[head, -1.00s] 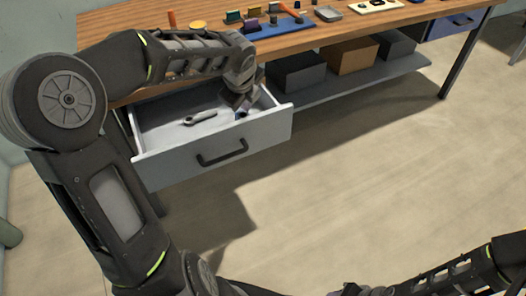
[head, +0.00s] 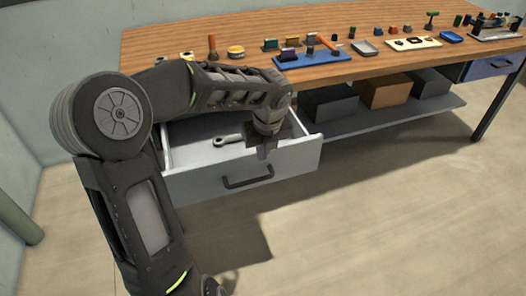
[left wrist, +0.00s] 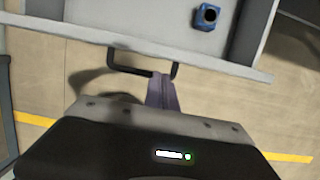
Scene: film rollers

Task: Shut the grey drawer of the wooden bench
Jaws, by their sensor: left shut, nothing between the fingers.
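The grey drawer (head: 200,187) of the wooden bench (head: 290,25) stands open, pulled out toward me, with a dark bar handle (head: 248,180) on its front. The drawer front and handle also show in the left wrist view (left wrist: 225,66). My left gripper (head: 263,153) is shut and empty, pointing down at the drawer front, above the handle in the head view. In the left wrist view its fingers (left wrist: 162,92) are close to the handle's right part; whether they touch it I cannot tell. My right gripper is out of view.
A metal wrench-like part (head: 228,140) lies in the drawer, and a blue part (left wrist: 206,16) shows inside it in the left wrist view. Tools and a blue tray (head: 312,59) are on the benchtop. Boxes (head: 385,92) stand on the lower shelf. The floor in front is clear.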

